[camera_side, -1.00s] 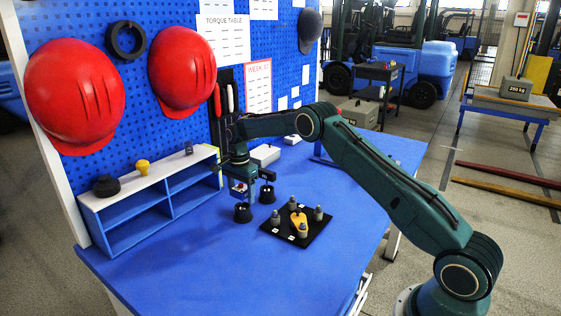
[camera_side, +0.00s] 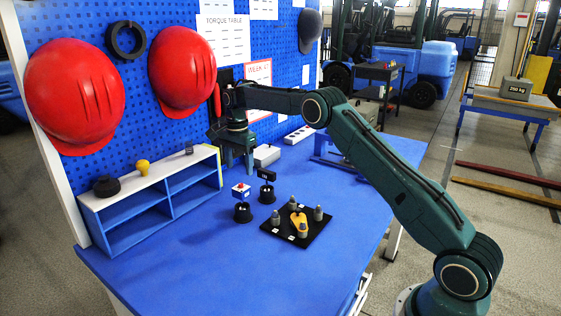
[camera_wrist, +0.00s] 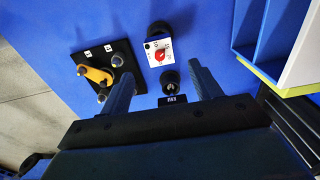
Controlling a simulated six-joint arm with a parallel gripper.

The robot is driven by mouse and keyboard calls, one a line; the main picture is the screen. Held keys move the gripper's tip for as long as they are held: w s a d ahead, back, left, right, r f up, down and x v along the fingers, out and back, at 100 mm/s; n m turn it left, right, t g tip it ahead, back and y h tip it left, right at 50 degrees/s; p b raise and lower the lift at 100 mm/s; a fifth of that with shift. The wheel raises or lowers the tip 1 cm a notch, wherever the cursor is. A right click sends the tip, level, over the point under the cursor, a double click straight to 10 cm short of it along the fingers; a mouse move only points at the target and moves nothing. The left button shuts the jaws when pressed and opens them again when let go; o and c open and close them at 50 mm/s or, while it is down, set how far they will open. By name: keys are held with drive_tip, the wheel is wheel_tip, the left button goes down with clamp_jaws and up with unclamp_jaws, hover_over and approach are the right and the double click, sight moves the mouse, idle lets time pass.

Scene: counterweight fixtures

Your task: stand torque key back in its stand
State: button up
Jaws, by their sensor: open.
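A small white and blue block with a red dial, which I take to be the torque key (camera_side: 241,189), stands upright above a round black stand (camera_side: 243,212) on the blue bench. The wrist view shows its dial face (camera_wrist: 159,52). Beside it, a black tag (camera_side: 267,175) stands on a second round black base (camera_side: 267,195). My gripper (camera_side: 239,160) is above and behind the key, apart from it. In the wrist view my gripper (camera_wrist: 160,76) has its fingers wide apart with nothing between them in its grip. How deep the key sits is hidden.
A black plate (camera_side: 275,233) with several grey pegs and an orange piece (camera_side: 297,219) lies to the right. A white-topped shelf (camera_side: 150,180) stands left, with small items on top. A pegboard with red helmets (camera_side: 75,98) rises behind. The bench front is clear.

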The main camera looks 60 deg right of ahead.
wheel_tip(320, 180, up, 3)
drive_tip(key=shift+r, duration=0.1)
idle(0.6)
drive_tip(key=s+a+r+n+t, duration=0.1)
drive_tip(key=s+a+r+n, duration=0.3)
drive_tip(key=s+r, duration=0.35)
drive_tip(key=s+a+r+n+t, duration=0.1)
drive_tip(key=s+a+r+n, duration=0.25)
drive_tip(key=s+r, duration=0.4)
drive_tip(key=s+a+r+n+t, duration=0.1)
drive_tip(key=s+a+n, duration=0.2)
drive_tip(key=s, duration=0.6)
drive_tip(key=s+a+r+n+t, duration=0.1)
drive_tip(key=s+a+n, duration=0.15)
drive_tip(key=s, duration=0.55)
drive_tip(key=s+a+f+n+t, duration=0.1)
drive_tip(key=s+f+n, duration=0.4)
drive_tip(key=s, duration=0.6)
drive_tip(key=shift+s+a+f+t, duration=0.25)
drive_tip(key=shift+s+f+t, duration=0.05)
drive_tip(key=shift+f, duration=0.4)
